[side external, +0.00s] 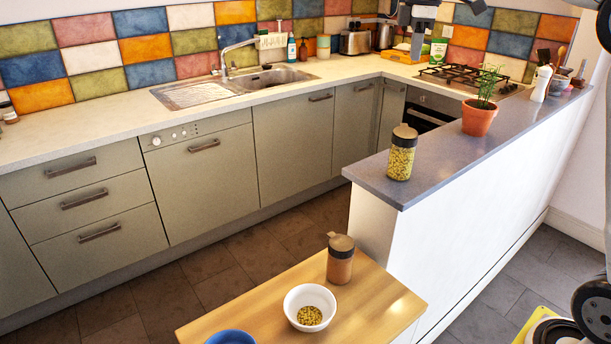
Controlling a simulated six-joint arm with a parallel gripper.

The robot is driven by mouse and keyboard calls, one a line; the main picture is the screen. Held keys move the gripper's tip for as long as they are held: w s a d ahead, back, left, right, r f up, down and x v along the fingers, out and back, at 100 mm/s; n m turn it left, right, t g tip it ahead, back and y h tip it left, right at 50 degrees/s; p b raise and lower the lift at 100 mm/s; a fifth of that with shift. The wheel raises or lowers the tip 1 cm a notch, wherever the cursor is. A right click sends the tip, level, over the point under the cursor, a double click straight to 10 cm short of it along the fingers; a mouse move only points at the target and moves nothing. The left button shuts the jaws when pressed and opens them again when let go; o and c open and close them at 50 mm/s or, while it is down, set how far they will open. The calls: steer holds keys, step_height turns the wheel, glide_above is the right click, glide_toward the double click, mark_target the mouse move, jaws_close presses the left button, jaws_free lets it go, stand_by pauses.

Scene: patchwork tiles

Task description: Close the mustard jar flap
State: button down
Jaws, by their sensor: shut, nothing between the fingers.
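A jar of brown contents (340,268) with a dark lid stands upright on the wooden table. A small tab (331,235) sticks up at the left of its lid; its exact angle is too small to tell. A second jar, with yellow-green contents (401,162) and a dark lid, stands on the grey ledge, and its lid looks flat. No label shows which is the mustard jar. My gripper (417,46) hangs at the top edge, partly cut off, shut and empty. In the picture it is well above both jars and touches neither.
A white bowl (295,296) of yellow-green bits and a blue bowl (230,337) share the wooden table (375,297). A potted plant (479,119) stands farther along the grey ledge (440,165). The ledge is clear between that pot and the jar.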

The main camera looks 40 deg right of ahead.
mark_target(404, 124)
steer(key=shift+f, duration=0.15)
steer(key=f, duration=0.9)
steer(key=w+d+f, duration=0.1)
steer(key=f, duration=0.3)
steer(key=shift+f, duration=0.35)
steer(key=shift+f, duration=0.1)
steer(key=shift+w+d+f, duration=0.1)
steer(key=shift+f, duration=0.7)
steer(key=shift+r, duration=0.9)
steer(key=shift+r, duration=0.15)
step_height(404, 124, up, 14)
stand_by(0.5)
